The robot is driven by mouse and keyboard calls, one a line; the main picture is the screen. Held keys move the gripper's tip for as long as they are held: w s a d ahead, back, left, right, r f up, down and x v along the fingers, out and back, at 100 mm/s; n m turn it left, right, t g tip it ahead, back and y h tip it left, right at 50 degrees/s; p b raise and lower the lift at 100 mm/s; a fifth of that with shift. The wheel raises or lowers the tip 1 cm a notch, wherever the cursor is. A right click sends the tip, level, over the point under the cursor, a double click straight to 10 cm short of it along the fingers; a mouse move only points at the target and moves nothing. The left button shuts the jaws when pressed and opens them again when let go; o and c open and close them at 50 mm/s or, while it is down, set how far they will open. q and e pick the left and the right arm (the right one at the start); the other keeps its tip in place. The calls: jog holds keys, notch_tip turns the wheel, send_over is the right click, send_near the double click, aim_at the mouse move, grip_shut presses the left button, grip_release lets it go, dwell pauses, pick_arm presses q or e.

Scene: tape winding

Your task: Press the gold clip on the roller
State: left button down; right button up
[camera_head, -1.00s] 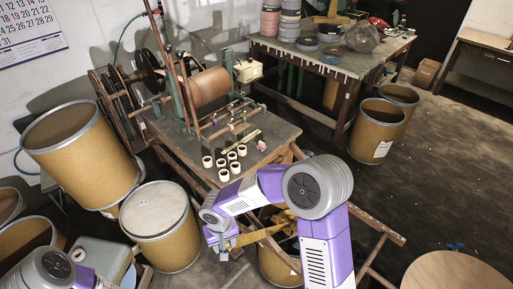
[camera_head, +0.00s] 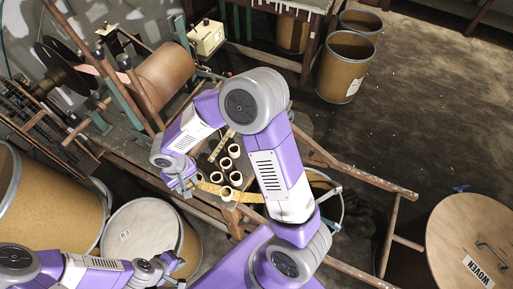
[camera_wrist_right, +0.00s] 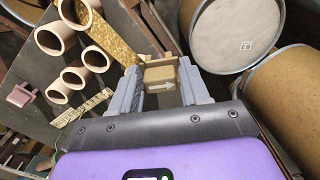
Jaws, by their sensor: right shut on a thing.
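The brown roller (camera_head: 166,80) lies in its frame on the bench at the upper left of the head view. My right gripper (camera_head: 190,186) is over the front of the bench, apart from the roller. In the right wrist view, its jaws (camera_wrist_right: 160,76) are shut on a tan-gold block with a white arrow, which I take to be the gold clip (camera_wrist_right: 160,84). A gold patterned tape (camera_wrist_right: 118,54) runs from beside the clip toward the cream rings; it also shows in the head view (camera_head: 243,196). My left gripper (camera_head: 176,273) is low by the drum; its jaws are too small to read.
Several cream rings (camera_head: 235,150) stand on the bench near my right gripper. A lidded drum (camera_head: 140,225) and a larger drum (camera_head: 40,215) stand at the lower left. A machine box (camera_head: 207,38) is beyond the roller.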

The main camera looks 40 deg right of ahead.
jog(key=s+d+r+m, duration=0.1)
jog(key=s+d+m, duration=0.6)
jog(key=d, duration=0.5)
jog(key=s+d+r+m, duration=0.2)
jog(key=s+d+m, duration=0.4)
jog(key=d, duration=0.6)
jog(key=w+a+r+p, duration=0.3)
jog(key=w+r+p, duration=0.2)
jog(key=w+p, duration=0.1)
jog(key=w+a+r+p, duration=0.3)
jog(key=w+r+p, duration=0.2)
jog(key=w, duration=0.4)
jog(key=shift+w+r+p, duration=0.15)
jog(key=shift+p, duration=0.3)
jog(key=shift+a, duration=0.15)
jog(key=w+a+r+y+p, duration=0.1)
jog(key=w+a+r+p, duration=0.2)
jog(key=w+r, duration=0.3)
jog(key=w+a+r+y+p, duration=0.1)
jog(key=w+a+r+p, duration=0.3)
jog(key=w, duration=0.9)
jog(key=shift+a+r+g+p, duration=0.15)
jog(key=shift+r+g+p, duration=0.25)
jog(key=shift+r, duration=0.9)
